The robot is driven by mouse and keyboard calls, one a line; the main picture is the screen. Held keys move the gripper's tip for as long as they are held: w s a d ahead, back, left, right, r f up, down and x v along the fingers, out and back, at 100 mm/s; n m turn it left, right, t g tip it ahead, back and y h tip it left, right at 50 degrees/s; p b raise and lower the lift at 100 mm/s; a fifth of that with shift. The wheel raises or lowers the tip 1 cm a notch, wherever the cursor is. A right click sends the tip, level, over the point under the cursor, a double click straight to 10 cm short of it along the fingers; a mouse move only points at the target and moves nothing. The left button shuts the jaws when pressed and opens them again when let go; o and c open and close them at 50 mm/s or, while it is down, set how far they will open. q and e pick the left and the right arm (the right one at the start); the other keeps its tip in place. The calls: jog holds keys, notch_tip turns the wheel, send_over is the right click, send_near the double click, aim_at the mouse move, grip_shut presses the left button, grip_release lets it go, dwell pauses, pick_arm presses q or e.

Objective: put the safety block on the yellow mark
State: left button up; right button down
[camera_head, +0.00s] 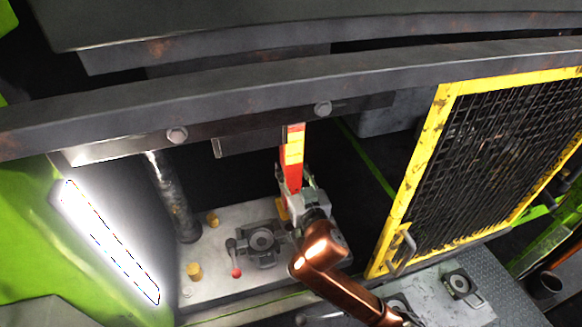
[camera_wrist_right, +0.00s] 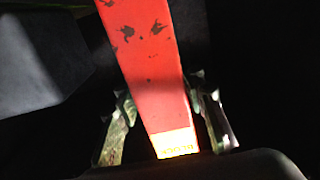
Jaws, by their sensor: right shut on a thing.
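The safety block (camera_head: 293,172) is a long red post with a yellow band near its top, standing roughly upright in the press opening in the head view. My right gripper (camera_head: 304,199) is shut on its lower part. In the right wrist view the red block (camera_wrist_right: 150,65), with a yellow label at its near end, runs between the two fingers of the right gripper (camera_wrist_right: 162,105). A small yellow patch (camera_head: 282,209) shows beside the gripper; I cannot tell whether it is the yellow mark. The block's foot is hidden behind the gripper. My left gripper is out of view.
A dark post (camera_head: 172,195) stands left. The overhead beam (camera_head: 240,95) is close above. A yellow-framed mesh guard (camera_head: 410,200) stands right of my arm.

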jog(key=shift+f, duration=0.15)
dwell(0.7)
jog(key=c, duration=1.4)
grip_release()
jog(key=shift+s, duration=0.1)
jog(key=shift+o, duration=1.1)
jog(key=shift+f, duration=0.3)
jog(key=v, duration=1.2)
jog(key=shift+d+r, duration=0.1)
